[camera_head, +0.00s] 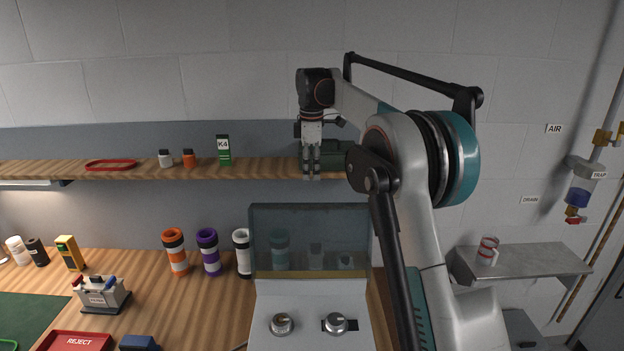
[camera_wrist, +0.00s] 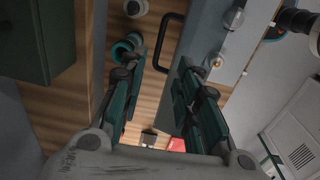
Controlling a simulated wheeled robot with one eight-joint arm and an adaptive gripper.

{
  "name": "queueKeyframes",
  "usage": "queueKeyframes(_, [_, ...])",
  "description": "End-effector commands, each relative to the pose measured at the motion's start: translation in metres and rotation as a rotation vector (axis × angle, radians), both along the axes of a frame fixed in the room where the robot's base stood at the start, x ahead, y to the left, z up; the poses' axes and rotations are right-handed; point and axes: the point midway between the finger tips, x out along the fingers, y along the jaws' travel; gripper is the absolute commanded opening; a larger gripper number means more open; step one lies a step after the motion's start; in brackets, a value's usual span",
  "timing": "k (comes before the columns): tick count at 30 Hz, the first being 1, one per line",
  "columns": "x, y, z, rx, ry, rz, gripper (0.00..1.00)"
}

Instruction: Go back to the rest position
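My gripper (camera_head: 311,172) points down at the end of my raised arm, in front of the wooden shelf's edge. In the wrist view my gripper (camera_wrist: 160,68) has its two dark green fingers apart with nothing seen held between them. Below it is the bench, with a machine that has a clear tinted cover (camera_head: 310,238) and two knobs on its front. A black handle (camera_wrist: 165,42) and a teal-ringed tube (camera_wrist: 128,48) show beyond the fingers in the wrist view.
The shelf (camera_head: 130,172) holds a red ring, small bottles, a K4 box (camera_head: 223,150) and a dark green case (camera_head: 335,154) close to my gripper. Orange (camera_head: 175,252), purple (camera_head: 209,252) and white tubes stand on the bench. A red REJECT tray (camera_head: 77,341) is front left. A metal side shelf (camera_head: 530,262) is right.

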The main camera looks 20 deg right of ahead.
Motion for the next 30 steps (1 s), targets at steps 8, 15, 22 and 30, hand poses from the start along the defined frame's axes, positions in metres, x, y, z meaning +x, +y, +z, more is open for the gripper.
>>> queueKeyframes(8, [0.0,0.0,0.003,0.0,-0.001,0.0,0.3])
queueKeyframes(15, [-0.001,0.001,0.003,0.0,-0.002,-0.002,0.3])
queueKeyframes(22, [-0.028,0.009,0.005,0.007,-0.044,-0.091,0.3])
queueKeyframes(30, [-0.098,0.026,-0.001,0.04,-0.143,-0.306,0.3])
